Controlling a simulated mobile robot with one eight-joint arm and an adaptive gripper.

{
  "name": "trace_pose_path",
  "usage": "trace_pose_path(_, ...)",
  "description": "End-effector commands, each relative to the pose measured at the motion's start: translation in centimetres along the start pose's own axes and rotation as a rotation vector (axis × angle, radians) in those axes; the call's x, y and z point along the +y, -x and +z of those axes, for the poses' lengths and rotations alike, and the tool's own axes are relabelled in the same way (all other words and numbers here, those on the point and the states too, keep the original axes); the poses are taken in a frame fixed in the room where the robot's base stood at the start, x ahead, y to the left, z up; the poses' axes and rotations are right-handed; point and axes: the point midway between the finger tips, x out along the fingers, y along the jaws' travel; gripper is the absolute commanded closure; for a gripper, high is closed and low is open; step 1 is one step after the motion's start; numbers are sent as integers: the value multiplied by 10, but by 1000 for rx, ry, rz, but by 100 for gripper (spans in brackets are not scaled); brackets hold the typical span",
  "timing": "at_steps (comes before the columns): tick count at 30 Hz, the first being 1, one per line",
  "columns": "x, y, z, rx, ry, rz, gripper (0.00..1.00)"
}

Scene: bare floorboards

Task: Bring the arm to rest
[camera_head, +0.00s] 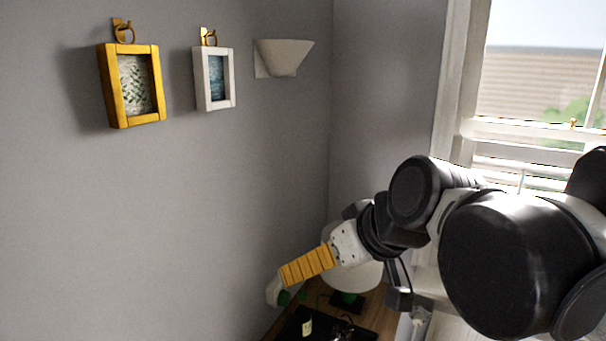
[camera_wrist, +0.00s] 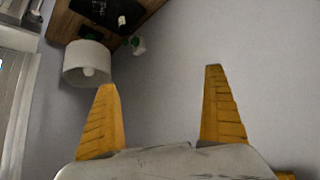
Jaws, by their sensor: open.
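My arm reaches in from the right side of the head view. Its gripper (camera_head: 285,275) is at the lower middle, held in front of the grey wall and the desk corner, with one yellow ribbed finger clearly visible. In the wrist view, the two yellow fingers of my gripper (camera_wrist: 162,80) stand wide apart. Only plain wall shows between them, and nothing is held.
A wooden desk (camera_wrist: 150,7) carries a white-shaded lamp (camera_wrist: 87,64), a dark flat item (camera_wrist: 101,10) and a small white-and-green object (camera_wrist: 138,45). A yellow frame (camera_head: 107,85), a white frame (camera_head: 199,80) and a wall light (camera_head: 283,55) hang left of the window (camera_head: 540,80).

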Motion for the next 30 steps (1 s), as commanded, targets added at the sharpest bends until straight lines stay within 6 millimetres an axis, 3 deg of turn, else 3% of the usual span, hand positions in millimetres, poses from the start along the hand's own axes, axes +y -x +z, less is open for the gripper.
trace_pose_path(1, 14, -28, 47, -12, -35, 35, 0)
trace_pose_path(9, 74, -106, 233, -71, -238, 234, 0)
trace_pose_path(12, 88, -126, 288, -83, -300, 294, 0)
trace_pose_path(15, 98, -139, 325, -92, -344, 339, 0)
trace_pose_path(20, 104, -146, 350, -97, -377, 373, 0)
trace_pose_path(30, 104, -144, 350, -97, -379, 375, 0)
